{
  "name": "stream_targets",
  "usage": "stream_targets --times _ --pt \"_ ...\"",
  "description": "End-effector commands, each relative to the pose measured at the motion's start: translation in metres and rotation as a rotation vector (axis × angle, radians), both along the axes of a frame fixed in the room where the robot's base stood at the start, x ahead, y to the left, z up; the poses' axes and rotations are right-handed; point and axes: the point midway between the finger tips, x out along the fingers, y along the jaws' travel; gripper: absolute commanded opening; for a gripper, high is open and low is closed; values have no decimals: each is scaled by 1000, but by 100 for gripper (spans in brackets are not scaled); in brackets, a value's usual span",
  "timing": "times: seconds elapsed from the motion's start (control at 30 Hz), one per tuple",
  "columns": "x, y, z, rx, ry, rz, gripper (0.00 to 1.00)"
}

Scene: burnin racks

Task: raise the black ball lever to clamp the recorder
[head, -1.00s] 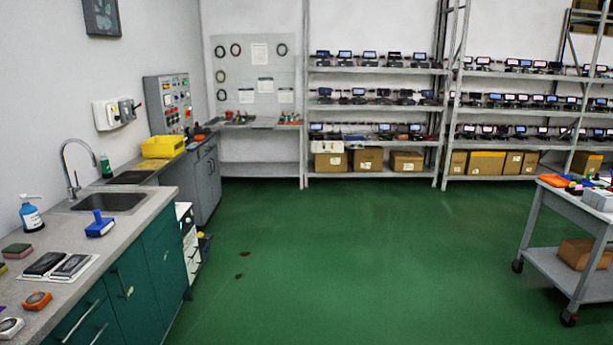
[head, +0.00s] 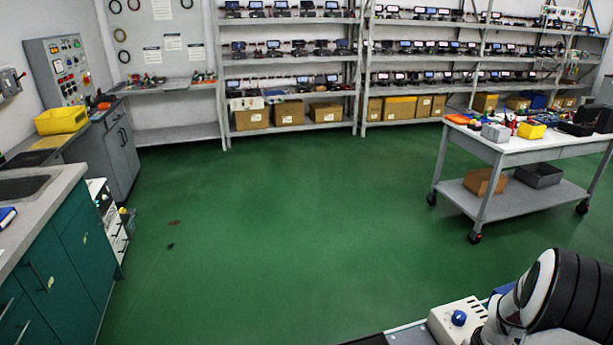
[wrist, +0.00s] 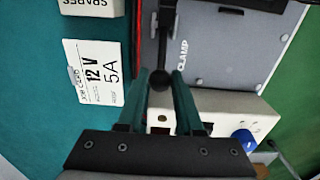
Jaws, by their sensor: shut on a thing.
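The black ball lever (wrist: 160,79) shows in the wrist view, its dark shaft running up from the ball to the top edge. My gripper (wrist: 159,76) has its two teal fingers on either side of the ball and is shut on it. Right of the lever is a grey plate (wrist: 235,50) marked CLAMP. A dark part shows at the plate's top edge; I cannot tell whether it is the recorder. In the head view the gripper and lever are out of sight.
A cream box with a blue knob (wrist: 243,139) lies right of the fingers; its knob also shows in the head view (head: 459,318). A white card reading 12 V 5A (wrist: 98,72) is at left.

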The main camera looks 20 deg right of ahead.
Motion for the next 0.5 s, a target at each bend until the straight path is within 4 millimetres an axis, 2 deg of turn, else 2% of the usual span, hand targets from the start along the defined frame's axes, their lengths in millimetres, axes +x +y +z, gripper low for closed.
stream_targets --times 0.5 --pt "0 15 14 4 2 -1 0"
